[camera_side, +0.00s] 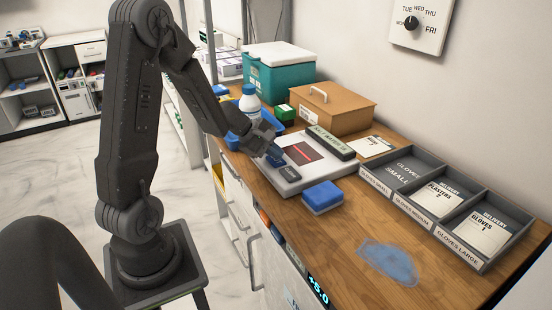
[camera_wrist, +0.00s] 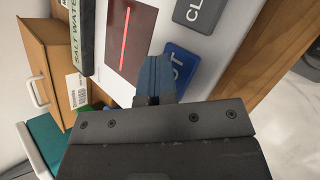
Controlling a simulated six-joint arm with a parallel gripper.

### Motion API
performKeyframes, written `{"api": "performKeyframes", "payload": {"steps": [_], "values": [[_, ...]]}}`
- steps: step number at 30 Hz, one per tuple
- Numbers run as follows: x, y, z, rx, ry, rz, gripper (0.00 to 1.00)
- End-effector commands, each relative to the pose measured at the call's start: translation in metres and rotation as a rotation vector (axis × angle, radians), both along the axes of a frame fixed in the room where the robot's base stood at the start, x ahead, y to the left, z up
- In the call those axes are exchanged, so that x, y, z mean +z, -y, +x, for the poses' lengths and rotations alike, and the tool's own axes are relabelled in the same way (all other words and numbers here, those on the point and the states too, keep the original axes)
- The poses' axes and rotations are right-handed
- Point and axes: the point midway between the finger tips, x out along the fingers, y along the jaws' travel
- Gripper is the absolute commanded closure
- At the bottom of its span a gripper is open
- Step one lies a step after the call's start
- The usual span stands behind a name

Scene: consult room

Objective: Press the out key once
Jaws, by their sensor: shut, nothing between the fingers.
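The white flat device (camera_side: 335,169) lies on the wooden counter, with a dark red panel bearing a bright red line. The blue out key (camera_wrist: 188,64) shows in the wrist view. Its label is partly hidden behind my fingers, so only its last letters show. A dark grey key (camera_wrist: 201,12) with lettering starting "CL" sits beside it. My gripper (camera_side: 274,157) is shut and empty, fingertips low over the key end of the device. In the wrist view, my shut fingers (camera_wrist: 154,75) overlap the blue key's edge. I cannot tell whether they touch it.
A long dark block labelled salt water (camera_side: 331,142) lies along the device's back. A blue box (camera_side: 322,197) stands close in front. A wooden box (camera_side: 335,108), white bottle (camera_side: 249,101) and glove tray (camera_side: 428,203) stand around. A blue patch (camera_side: 389,262) lies on the front counter.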

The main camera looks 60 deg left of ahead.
Motion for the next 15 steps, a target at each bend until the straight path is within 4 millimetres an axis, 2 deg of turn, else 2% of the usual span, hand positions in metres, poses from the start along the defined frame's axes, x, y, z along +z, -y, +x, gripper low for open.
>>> {"api": "performKeyframes", "payload": {"steps": [9,15], "values": [[0.015,0.000,0.000,0.000,0.002,0.001,1.00],[0.018,0.000,0.000,0.000,0.000,0.000,1.00]]}}
